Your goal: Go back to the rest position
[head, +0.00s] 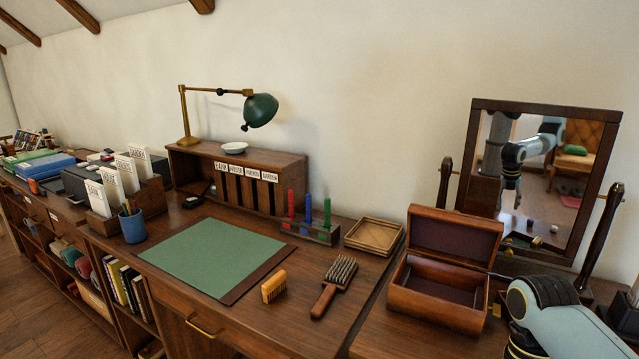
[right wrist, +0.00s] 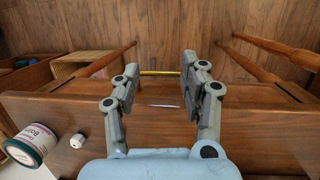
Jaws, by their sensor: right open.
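My right gripper (right wrist: 160,88) shows in the right wrist view with its two grey fingers apart and nothing held between them. Beyond the fingers lie a brown wooden edge, a thin pale strip and a yellow bar (right wrist: 160,73). In the head view part of my right arm is at the lower right, beside the open wooden box (head: 440,288); its fingers cannot be made out there. My left gripper is not directly in view. An arm shows as a reflection in the tilted mirror (head: 545,108); I cannot tell which arm it is.
In the right wrist view, a labelled can (right wrist: 33,145) and a small white object (right wrist: 77,141) are at left.

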